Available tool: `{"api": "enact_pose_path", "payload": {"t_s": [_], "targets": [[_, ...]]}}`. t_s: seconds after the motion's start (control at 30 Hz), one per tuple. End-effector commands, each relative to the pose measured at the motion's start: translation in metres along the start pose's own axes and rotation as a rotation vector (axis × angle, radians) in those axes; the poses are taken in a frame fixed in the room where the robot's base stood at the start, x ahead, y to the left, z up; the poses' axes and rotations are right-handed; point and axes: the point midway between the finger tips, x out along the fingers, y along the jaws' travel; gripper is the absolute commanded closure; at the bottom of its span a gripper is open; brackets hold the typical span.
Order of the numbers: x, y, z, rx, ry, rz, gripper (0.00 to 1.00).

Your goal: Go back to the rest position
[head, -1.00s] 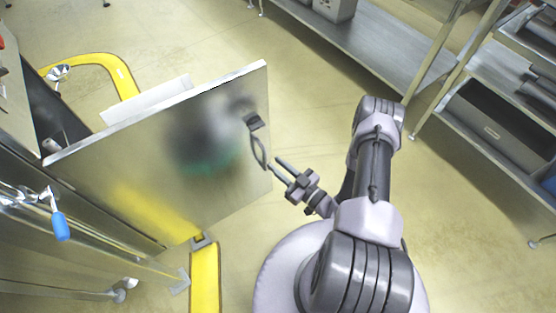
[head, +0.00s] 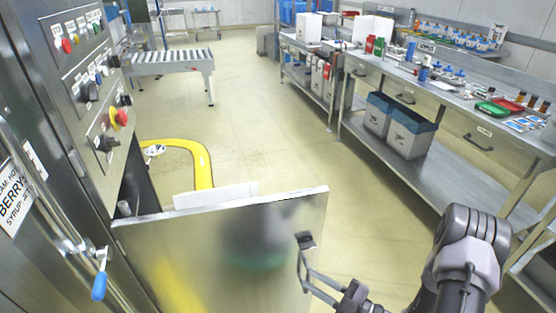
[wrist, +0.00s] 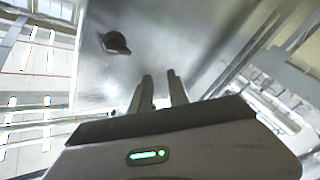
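My gripper (head: 308,278) is beside the dark handle (head: 305,241) of an open metal door (head: 200,255), low in the head view. Its two fingers point left toward the handle's lower part; I cannot tell whether they touch it. In the wrist view my gripper's fingers (wrist: 160,82) stand apart with nothing between them. A shiny metal surface with a dark knob-like part (wrist: 115,43) lies ahead of them. My arm (head: 470,255) reaches in from the lower right.
A control panel (head: 85,75) with buttons and a blue-gripped lever (head: 100,285) are at left. A yellow floor guard (head: 200,165) curves behind the door. A long workbench (head: 480,115) with bins beneath runs along the right. The floor between (head: 260,130) is open.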

Motion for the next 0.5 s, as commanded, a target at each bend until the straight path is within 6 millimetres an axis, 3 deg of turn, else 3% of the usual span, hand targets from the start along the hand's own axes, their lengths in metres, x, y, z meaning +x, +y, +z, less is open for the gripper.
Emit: {"api": "enact_pose_path", "payload": {"t_s": [0.03,0.1,0.2,0.3,0.43,0.47,0.5], "targets": [[0.016,0.013,-0.040,-0.241,0.100,-0.128,0.79],[0.028,0.016,-0.096,-0.615,0.269,-0.307,0.79],[0.026,0.007,-0.166,-1.176,0.559,-0.533,0.79],[0.005,-0.003,-0.213,-1.744,0.906,-0.718,0.79],[-0.029,0.004,-0.246,-2.435,1.436,-0.910,0.79],[-0.036,0.009,-0.251,2.546,-1.549,0.939,0.79],[-0.044,0.017,-0.257,2.332,-1.480,0.851,0.79]]}}
